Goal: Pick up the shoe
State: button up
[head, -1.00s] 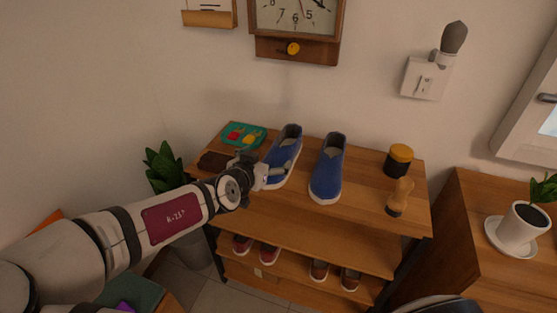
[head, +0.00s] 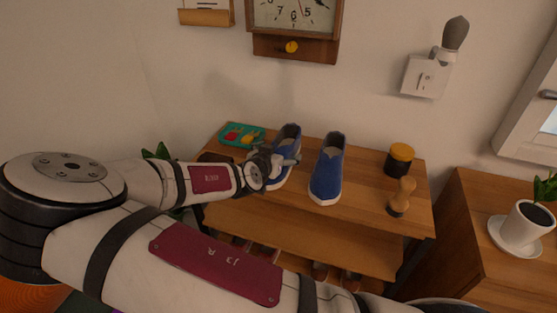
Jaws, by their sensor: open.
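Two blue shoes with white soles stand side by side on the top of the wooden shelf, toes toward me. The left blue shoe (head: 289,143) is partly hidden by my gripper (head: 287,159). The right blue shoe (head: 327,170) is in full view with clear space around it. My gripper is open, at the left side of the left shoe, with its fingers over that shoe's near part. I cannot tell whether they touch it.
On the wooden shelf (head: 355,213) are a green tray (head: 241,134) at back left, a yellow-lidded jar (head: 398,160) and a wooden-handled brush (head: 401,197) at right. A cup on a saucer (head: 528,220) stands on a cabinet at right. Shoes below are mostly hidden by my arm.

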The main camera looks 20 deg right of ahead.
jog(key=c, duration=1.5)
